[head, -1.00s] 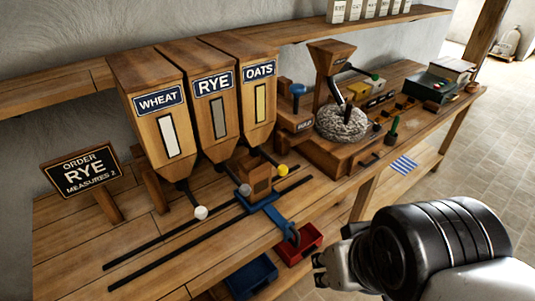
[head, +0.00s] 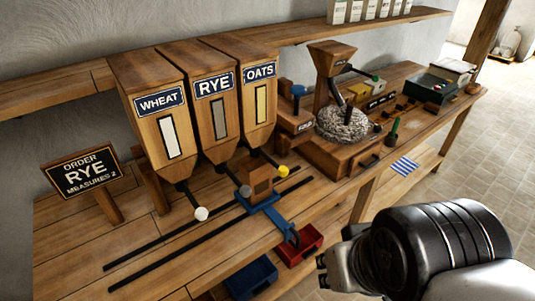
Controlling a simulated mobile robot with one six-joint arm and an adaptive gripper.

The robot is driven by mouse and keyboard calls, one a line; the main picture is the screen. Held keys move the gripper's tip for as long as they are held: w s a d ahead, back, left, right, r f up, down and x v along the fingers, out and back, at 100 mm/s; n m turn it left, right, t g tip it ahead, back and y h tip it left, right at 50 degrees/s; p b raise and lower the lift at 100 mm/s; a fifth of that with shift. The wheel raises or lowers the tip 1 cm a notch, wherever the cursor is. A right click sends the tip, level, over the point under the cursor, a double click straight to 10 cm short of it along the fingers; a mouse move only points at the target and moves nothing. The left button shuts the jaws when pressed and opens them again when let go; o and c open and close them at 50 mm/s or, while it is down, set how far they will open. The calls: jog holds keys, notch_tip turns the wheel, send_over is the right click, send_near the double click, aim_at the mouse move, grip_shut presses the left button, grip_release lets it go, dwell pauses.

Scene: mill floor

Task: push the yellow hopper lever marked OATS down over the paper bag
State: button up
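The yellow knob (head: 283,171) of the OATS lever sticks out below the OATS hopper (head: 259,105), the right one of three. The brown paper bag (head: 261,180) stands upright on a blue carriage (head: 263,204) on the rails, between the grey knob and the yellow knob. I cannot tell whether it is exactly under a spout. My gripper (head: 323,270) is at the lower right, in front of the bench and apart from the lever and bag. Its fingers are small and partly hidden by my wrist, so their opening is unclear.
The white knob (head: 201,213) and grey knob (head: 245,191) hang under the WHEAT and RYE hoppers. A sign (head: 81,170) reads ORDER RYE MEASURES 2. A stone mill (head: 342,124) stands right.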

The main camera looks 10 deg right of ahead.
grip_shut()
dwell(1.2)
